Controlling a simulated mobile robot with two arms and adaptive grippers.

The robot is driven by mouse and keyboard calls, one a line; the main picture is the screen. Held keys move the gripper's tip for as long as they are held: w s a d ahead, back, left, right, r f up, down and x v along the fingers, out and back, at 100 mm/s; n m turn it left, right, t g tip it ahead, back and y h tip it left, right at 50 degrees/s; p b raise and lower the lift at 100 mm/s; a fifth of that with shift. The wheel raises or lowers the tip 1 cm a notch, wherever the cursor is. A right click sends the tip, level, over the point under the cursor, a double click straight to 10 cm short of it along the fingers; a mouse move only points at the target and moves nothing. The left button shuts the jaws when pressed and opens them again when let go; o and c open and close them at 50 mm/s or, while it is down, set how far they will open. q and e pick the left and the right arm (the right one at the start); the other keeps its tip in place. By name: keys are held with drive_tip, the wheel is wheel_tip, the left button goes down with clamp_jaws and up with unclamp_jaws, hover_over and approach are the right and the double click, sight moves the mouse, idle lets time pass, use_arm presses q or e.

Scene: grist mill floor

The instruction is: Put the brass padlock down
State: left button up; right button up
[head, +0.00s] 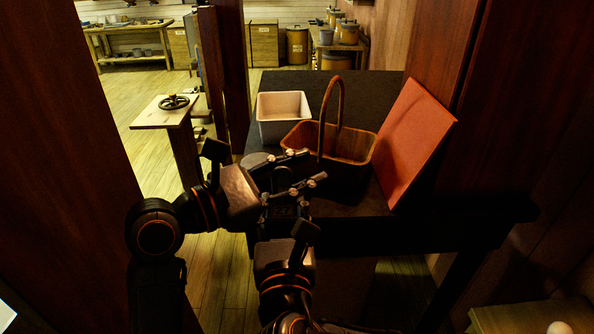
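I cannot make out a brass padlock anywhere in the head view. My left gripper (309,166) reaches in from the left over the near part of a dark table (360,89). Its two fingers point right and stand well apart, with nothing clearly seen between them. My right gripper (284,211) seems to point up from the bottom, close to the left one. Its fingers are dark and overlap the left gripper, so their state is unclear. A grey round thing (256,159) lies just behind the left gripper, partly covered.
A pale square bin (283,106) and a wooden basket with a tall handle (350,144) stand on the table. A red-orange panel (412,140) leans at its right side. Dark posts (62,150) flank the view. A stand with a handwheel (173,103) is at left.

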use_arm(q)
clamp_jaws()
use_arm(e)
drive_tip(key=o, duration=1.2)
drive_tip(key=shift+c, duration=0.2)
drive_tip(key=shift+s, duration=0.1)
